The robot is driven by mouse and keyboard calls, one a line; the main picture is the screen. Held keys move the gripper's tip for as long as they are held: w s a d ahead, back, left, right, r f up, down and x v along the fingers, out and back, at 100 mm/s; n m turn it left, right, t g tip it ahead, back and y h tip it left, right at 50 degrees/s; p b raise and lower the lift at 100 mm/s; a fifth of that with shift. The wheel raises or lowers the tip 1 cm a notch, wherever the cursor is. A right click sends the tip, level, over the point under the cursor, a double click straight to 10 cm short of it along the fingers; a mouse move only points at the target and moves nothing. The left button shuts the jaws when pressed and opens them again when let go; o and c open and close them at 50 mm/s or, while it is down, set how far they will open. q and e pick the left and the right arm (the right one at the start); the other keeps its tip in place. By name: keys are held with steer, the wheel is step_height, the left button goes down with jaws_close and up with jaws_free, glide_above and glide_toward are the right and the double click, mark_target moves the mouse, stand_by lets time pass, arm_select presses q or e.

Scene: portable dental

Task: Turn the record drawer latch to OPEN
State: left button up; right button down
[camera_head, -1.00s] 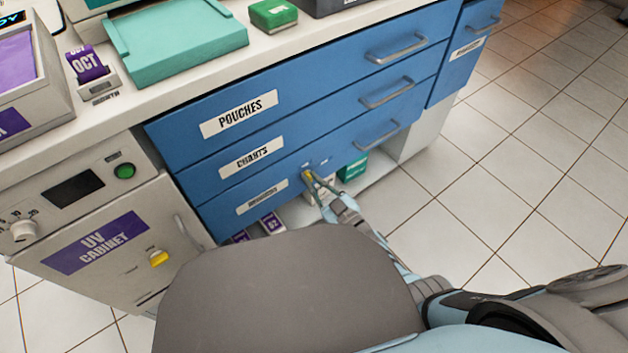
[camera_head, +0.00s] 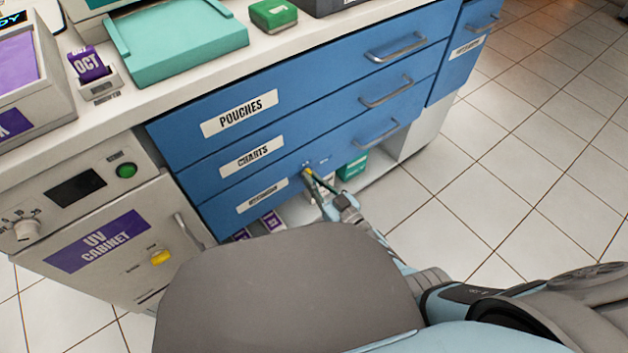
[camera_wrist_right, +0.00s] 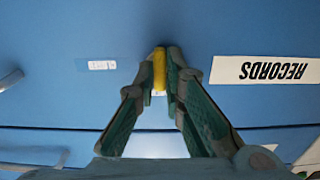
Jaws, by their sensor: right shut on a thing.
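The yellow record drawer latch (camera_wrist_right: 159,72) is on the blue front of the records drawer (camera_head: 290,196), the lowest of the stacked drawers. In the right wrist view the latch stands between the fingertips of my right gripper (camera_wrist_right: 160,80), which is shut on it. The latch's long side runs up and down in that view. In the head view my right gripper (camera_head: 318,183) reaches the drawer front from below right and hides most of the latch. A small white marking (camera_wrist_right: 102,65) is left of the latch in the wrist view; its text is unreadable. My left gripper is not in view.
The drawer's RECORDS label (camera_wrist_right: 268,70) shows beside the latch. Chart and pouch drawers lie above. A UV cabinet (camera_head: 100,243) with its own yellow knob (camera_head: 160,257) stands at left. A green box (camera_head: 352,167) is on the shelf below. Tiled floor at right is clear.

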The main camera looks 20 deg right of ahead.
steer(key=c, duration=1.7)
jaws_free()
steer(key=v, duration=1.2)
